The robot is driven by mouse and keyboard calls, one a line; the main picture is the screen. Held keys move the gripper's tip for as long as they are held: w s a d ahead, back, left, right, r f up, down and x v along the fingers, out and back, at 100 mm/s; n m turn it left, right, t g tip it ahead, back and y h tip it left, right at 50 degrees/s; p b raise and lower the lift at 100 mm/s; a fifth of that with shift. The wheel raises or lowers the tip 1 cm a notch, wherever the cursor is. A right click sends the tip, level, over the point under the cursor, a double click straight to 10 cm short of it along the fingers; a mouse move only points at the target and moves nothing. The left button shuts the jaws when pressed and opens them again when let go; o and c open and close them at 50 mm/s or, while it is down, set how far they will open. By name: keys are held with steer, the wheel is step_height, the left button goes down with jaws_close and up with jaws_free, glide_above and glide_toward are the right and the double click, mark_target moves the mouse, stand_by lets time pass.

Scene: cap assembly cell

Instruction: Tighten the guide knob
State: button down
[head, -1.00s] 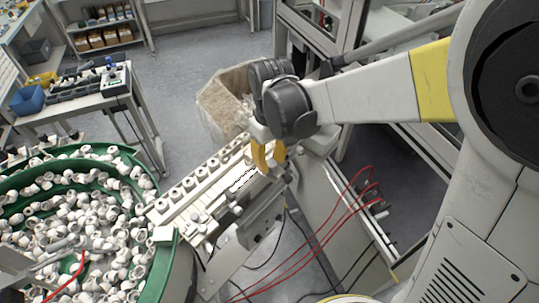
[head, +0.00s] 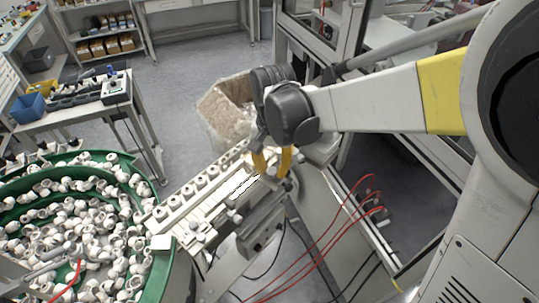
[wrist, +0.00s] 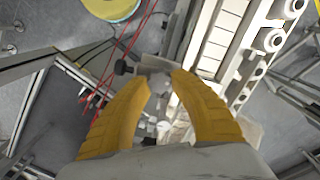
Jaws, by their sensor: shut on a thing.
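My gripper (wrist: 158,76) has two yellow fingers and is at the guide rail, at its upper right end in the head view (head: 271,160). The fingertips close around a small light-grey part (wrist: 159,84), which I take to be the guide knob; the fingers hide much of it. In the head view the knob cannot be made out behind the fingers. The guide rail (wrist: 222,36) with its pale segments runs beside the fingers, to the right in the wrist view.
A dark knob-like end (wrist: 122,67) sticks out just left of the fingertips. White caps sit in a row along the track (head: 186,191). A green bowl feeder (head: 150,262) full of white caps stands at the left. Red hoses (head: 335,237) hang at the right, below my arm.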

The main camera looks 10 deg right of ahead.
steer(key=shift+m, duration=1.6)
steer(key=c, duration=1.1)
jaws_free()
